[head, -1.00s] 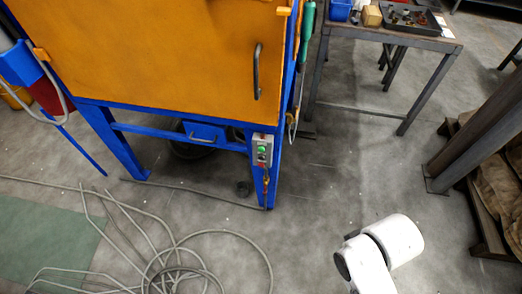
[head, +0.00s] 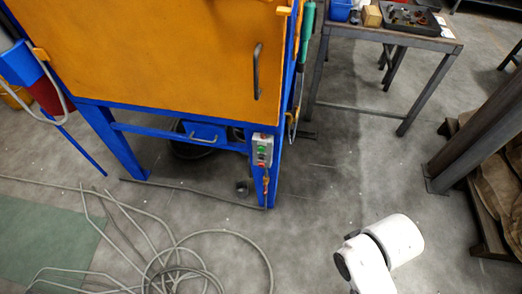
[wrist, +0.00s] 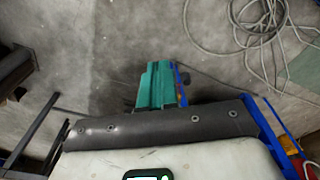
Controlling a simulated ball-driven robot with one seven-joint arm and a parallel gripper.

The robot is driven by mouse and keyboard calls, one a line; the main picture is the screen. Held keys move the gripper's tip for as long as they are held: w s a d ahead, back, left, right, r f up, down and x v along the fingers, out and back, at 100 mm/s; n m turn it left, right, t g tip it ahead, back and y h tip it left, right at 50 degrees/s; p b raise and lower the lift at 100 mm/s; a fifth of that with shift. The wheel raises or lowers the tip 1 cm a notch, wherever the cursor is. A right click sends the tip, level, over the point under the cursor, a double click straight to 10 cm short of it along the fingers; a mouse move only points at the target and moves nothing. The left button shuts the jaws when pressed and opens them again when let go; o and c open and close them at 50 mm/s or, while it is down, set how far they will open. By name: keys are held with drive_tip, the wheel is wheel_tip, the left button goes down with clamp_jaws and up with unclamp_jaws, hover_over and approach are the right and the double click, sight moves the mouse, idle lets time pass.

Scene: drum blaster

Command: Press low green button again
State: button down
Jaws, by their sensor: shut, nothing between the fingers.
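The control box (head: 262,150) is a small grey panel on the blue right front post of the orange cabinet in the head view. It has a green button (head: 262,149) near its middle and a red one (head: 262,165) at its lower end. In the wrist view my gripper (wrist: 158,74) shows as teal fingers held together, with nothing between them. A blue post (wrist: 182,84) shows just to the right of the fingers. The button face is not visible there, and I cannot tell whether the fingers touch it. The gripper is outside the head view.
The orange cabinet (head: 160,55) stands on blue legs. Loose hose coils (head: 185,265) lie on the floor in front. A metal table (head: 420,45) stands at the upper right, and a dark steel post (head: 475,130) at the right. Floor between them is clear.

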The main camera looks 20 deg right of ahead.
drive_tip(key=n+t+h+b, duration=0.2)
drive_tip(key=n+t+b, duration=0.5)
drive_tip(key=t+b, duration=0.6)
approach(261, 149)
drive_tip(key=s+d+f, duration=0.3)
drive_tip(key=s, duration=0.3)
drive_tip(key=w+a+n+t+y+b, duration=0.3)
drive_tip(key=w+a+n+y, duration=0.1)
drive_tip(key=a, duration=0.4)
drive_tip(key=shift+a+f+n+y, duration=0.3)
drive_tip(key=shift+n+y, duration=0.3)
drive_tip(key=shift+d, duration=0.1)
drive_tip(key=w+d+p, duration=0.1)
drive_tip(key=w+d, duration=0.4)
drive_tip(key=w, duration=0.2)
drive_tip(key=shift+p, duration=0.35)
drive_tip(key=shift+w+d, duration=0.1)
drive_tip(key=shift+w, duration=0.05)
